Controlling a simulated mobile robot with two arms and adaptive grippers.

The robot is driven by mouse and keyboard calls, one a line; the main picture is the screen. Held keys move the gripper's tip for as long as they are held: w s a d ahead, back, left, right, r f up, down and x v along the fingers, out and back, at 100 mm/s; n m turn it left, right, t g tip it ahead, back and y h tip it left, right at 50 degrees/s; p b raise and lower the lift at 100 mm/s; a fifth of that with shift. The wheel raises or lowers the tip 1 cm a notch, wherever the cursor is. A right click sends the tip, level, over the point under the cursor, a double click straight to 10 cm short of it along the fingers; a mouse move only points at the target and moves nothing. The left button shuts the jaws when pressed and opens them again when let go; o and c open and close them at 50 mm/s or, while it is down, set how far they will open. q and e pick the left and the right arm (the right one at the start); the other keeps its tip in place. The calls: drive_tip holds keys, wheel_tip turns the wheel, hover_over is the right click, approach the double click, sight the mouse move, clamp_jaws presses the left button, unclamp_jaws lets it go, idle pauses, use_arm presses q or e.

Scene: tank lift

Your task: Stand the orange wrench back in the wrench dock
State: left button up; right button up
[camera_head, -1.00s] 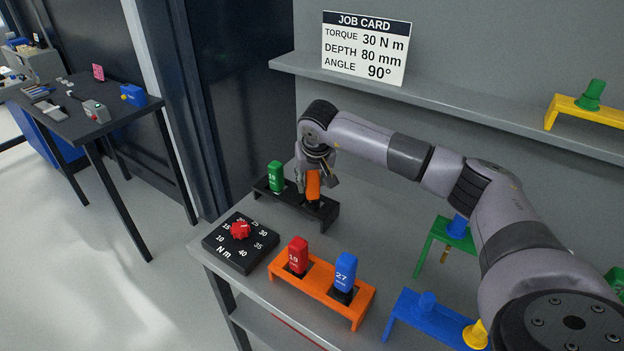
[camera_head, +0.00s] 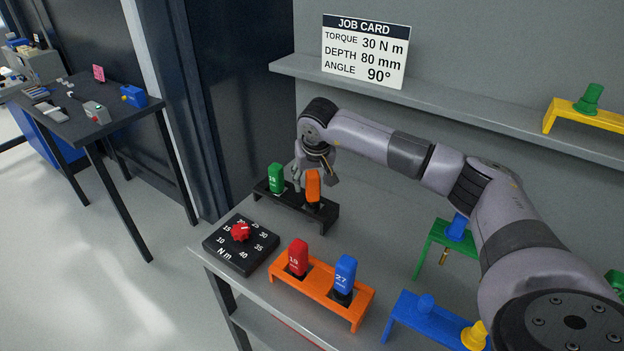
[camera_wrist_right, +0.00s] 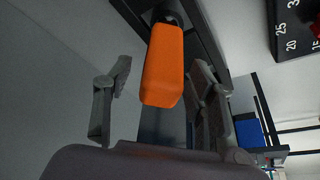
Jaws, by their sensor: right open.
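The orange wrench (camera_head: 313,187) stands upright in the right-hand slot of the black wrench dock (camera_head: 327,217) on the bench. My right gripper (camera_head: 315,180) is at the wrench's upper part, its fingers apart. In the right wrist view the orange wrench (camera_wrist_right: 163,68) lies between the two spread fingers of my right gripper (camera_wrist_right: 158,95), with a gap at the left finger. The wrench's lower end enters a dark slot in the dock. A green wrench (camera_head: 276,178) stands in the dock's left slot. My left gripper is not in view.
A torque dial box (camera_head: 240,244) with a red knob lies in front of the dock. An orange rack (camera_head: 322,288) holds red (camera_head: 298,257) and blue (camera_head: 345,275) wrenches. Green (camera_head: 432,236) and blue (camera_head: 412,318) stands are at the right. A shelf with the job card (camera_head: 366,50) is behind.

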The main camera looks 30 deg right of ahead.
drive_tip(key=shift+r+p, duration=2.35)
drive_tip(key=shift+r, duration=1.55)
drive_tip(key=shift+f, duration=0.1)
